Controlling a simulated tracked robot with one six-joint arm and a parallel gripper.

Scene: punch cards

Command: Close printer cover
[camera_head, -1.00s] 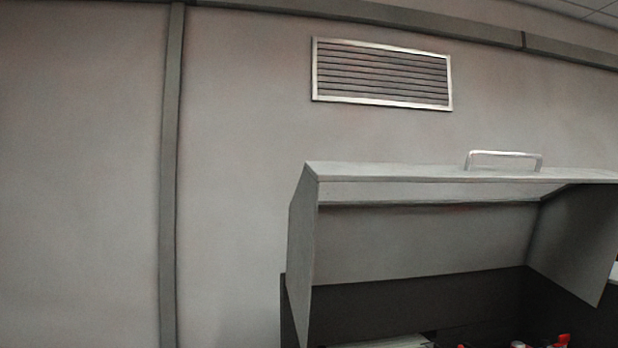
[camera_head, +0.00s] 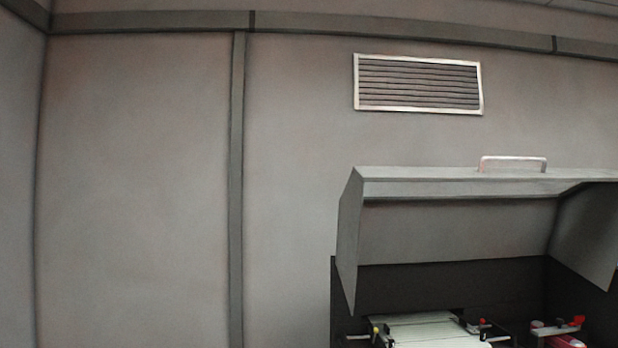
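The printer cover (camera_head: 460,225) is a grey hood, raised open at the right of the head view. A pale metal handle (camera_head: 513,158) stands on its top front edge. Below it the dark printer body (camera_head: 430,283) shows its inside, with white paper (camera_head: 432,332) and small red, yellow and black parts. The lower part of the printer is cut off by the frame. My gripper is not in view.
A slatted vent (camera_head: 418,83) is on the grey wall above the cover. A vertical grey strip (camera_head: 236,190) runs down the wall. The left half shows only bare wall, with a corner at the far left.

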